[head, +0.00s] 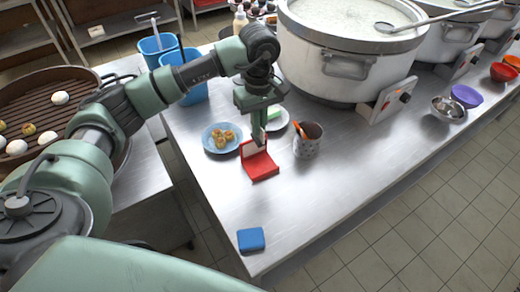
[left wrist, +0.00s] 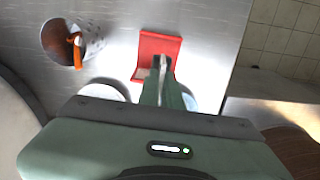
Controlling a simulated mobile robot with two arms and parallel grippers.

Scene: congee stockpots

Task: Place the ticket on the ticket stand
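The red ticket stand (head: 262,169) is on the steel counter, with a flat base toward me and a raised back; it shows in the left wrist view (left wrist: 158,42). My left gripper (head: 259,141) points down right at the stand's raised back. Its fingers (left wrist: 161,76) look closed on a thin pale ticket (head: 249,149), seen nearly edge-on in the left wrist view. The ticket is at the stand's back; whether it rests there I cannot tell, as the fingers hide part of it. My right gripper is not in view.
A blue plate of dumplings (head: 222,138) is left of the stand, another plate (head: 277,118) behind it. A large stockpot (head: 345,60) is behind. A blue block (head: 251,239) lies near the front edge.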

